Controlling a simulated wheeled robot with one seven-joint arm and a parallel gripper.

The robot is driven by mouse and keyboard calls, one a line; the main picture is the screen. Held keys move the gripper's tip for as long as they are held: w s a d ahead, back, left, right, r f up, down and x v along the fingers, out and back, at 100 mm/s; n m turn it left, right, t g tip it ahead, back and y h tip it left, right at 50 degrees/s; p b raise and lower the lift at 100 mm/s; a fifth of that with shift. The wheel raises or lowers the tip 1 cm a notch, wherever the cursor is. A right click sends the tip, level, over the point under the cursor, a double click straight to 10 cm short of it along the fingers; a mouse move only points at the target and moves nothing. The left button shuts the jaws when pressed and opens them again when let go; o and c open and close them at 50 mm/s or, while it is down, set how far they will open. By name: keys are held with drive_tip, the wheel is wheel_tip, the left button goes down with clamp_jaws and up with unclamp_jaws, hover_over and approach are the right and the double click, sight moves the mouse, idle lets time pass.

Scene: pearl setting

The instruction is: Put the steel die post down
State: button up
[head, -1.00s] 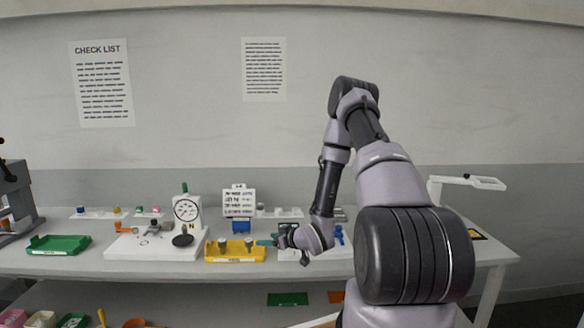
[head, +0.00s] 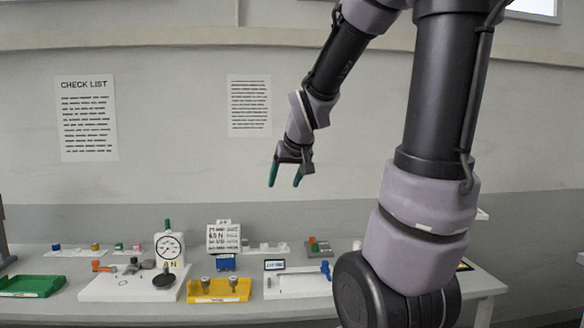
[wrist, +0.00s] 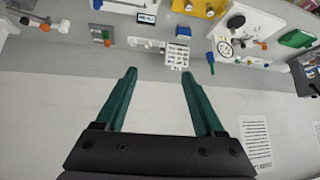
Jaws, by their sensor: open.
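Two short grey metal posts stand upright in the yellow tray (head: 218,298) on the bench: a left post (head: 205,284) and a right post (head: 232,283). I cannot tell which is the steel die post. Both posts also show at the top edge of the wrist view (wrist: 188,6) (wrist: 210,11). My gripper (head: 285,183) is raised well above the bench, in front of the wall, up and to the right of the tray. Its green fingers (wrist: 158,75) are apart with nothing between them.
A dial gauge (head: 170,248) on a white base stands left of the yellow tray. A green tray (head: 32,286) lies farther left. The air around my gripper is clear.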

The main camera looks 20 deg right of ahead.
drive_tip(key=s+a+r+m+y, duration=0.1)
drive_tip(key=s+a+r, duration=0.1)
drive_tip(key=s, duration=0.6)
drive_tip(key=s+a+r+m+g+y, duration=0.1)
drive_tip(key=s+a+r, duration=0.2)
drive_tip(key=s, duration=0.4)
drive_tip(key=shift+s+r+y, duration=0.3)
drive_tip(key=shift+s+r, duration=0.1)
drive_tip(key=shift+d, duration=0.1)
idle(1.0)
